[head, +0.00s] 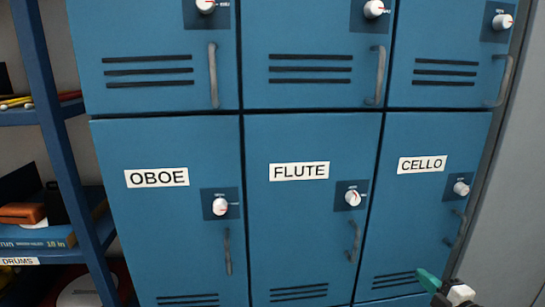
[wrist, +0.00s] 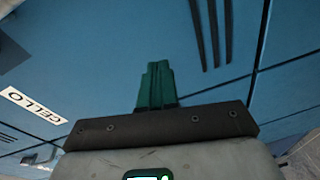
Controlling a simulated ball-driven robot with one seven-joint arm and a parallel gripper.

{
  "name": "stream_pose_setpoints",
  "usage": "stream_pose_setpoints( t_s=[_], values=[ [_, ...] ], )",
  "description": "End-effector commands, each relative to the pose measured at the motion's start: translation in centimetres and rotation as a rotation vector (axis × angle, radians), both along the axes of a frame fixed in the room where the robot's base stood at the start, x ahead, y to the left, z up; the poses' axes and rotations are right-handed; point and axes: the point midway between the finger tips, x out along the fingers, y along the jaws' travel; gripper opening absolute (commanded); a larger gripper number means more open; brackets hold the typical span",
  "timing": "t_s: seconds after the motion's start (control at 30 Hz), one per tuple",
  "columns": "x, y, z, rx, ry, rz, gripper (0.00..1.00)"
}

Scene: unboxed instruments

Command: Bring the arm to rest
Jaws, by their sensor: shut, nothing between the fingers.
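My gripper (head: 428,281) is at the lower right of the head view, in front of the lower part of the CELLO locker door (head: 424,215). Its green fingers also show in the wrist view (wrist: 156,84), pressed together with nothing between them. The wrist view shows the blue locker front behind them, with the CELLO label (wrist: 33,104) turned over at the left. I cannot tell how far the fingers are from the door. Most of my arm is out of view.
The OBOE door (head: 170,230) and FLUTE door (head: 305,230) stand left of the CELLO door, all closed, with knobs and protruding handles. More closed lockers are above. A blue shelf (head: 60,130) with several items stands at the far left. A grey wall (head: 510,200) is at the right.

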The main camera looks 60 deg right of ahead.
Motion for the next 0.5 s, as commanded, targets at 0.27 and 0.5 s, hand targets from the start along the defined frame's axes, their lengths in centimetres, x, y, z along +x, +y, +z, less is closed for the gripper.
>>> stream_pose_setpoints(
  t_s=[0.27, 0.5],
  values=[
    [4.5, 2.7, -3.1, 0.269, -0.039, -0.144, 0.0],
    [9.7, 10.5, -7.9, 0.666, 0.012, -0.301, 0.0]
  ],
)
